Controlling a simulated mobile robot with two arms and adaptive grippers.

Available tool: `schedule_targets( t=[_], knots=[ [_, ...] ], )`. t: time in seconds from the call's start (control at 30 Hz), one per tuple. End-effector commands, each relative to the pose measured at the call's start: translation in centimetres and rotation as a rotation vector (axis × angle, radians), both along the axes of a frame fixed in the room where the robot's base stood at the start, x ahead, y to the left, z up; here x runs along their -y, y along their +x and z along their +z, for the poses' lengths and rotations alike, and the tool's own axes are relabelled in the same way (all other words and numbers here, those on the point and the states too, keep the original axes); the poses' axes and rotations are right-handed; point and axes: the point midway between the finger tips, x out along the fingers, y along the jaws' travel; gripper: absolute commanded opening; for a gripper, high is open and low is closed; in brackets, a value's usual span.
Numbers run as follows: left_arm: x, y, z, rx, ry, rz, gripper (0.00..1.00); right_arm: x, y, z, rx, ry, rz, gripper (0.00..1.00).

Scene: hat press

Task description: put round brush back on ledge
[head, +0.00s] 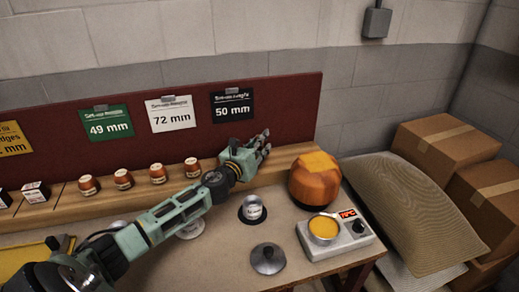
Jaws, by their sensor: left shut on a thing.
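The wooden ledge (286,172) runs along the back of the table, below a dark red board. My left arm reaches across from the lower left. My left gripper (264,148) is at the right part of the ledge, in front of the board and below the 50 mm card. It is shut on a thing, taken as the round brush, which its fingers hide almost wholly. I cannot tell whether the brush touches the ledge. My right gripper is not in view.
Several small brown jars (157,173) stand on the ledge to the left. An orange-brown rounded block (312,182) stands close right of the gripper. A tin (252,209), a grey lid (267,259) and a heater (347,240) with a yellow-filled pot (323,228) occupy the table.

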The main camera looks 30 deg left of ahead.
Motion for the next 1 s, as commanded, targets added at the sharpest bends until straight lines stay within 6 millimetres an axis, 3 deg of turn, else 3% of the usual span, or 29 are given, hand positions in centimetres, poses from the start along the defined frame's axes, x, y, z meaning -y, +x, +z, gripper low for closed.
schedule_targets(
  t=[0.1, 0.53, 0.57, 0.7, 0.77, 1.0],
  knots=[
    [0.0, 0.0, -1.6, 0.001, -0.002, 0.001, 0.0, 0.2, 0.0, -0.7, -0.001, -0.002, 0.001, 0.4],
    [0.0, 0.0, -2.2, 0.002, 0.001, 0.001, 0.0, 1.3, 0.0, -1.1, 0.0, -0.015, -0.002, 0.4],
    [0.0, 0.0, -2.1, 0.001, 0.001, 0.001, 0.23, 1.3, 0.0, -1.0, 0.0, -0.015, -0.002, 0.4],
    [0.0, 0.0, -2.1, 0.001, 0.001, 0.001, 0.35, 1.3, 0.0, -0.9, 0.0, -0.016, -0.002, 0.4],
    [0.0, 0.0, -2.1, 0.001, 0.001, 0.001, 0.4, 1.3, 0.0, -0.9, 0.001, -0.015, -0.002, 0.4],
    [0.0, 0.0, -2.0, 0.001, 0.001, 0.001, 0.4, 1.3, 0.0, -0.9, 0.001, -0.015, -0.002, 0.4]
  ],
)
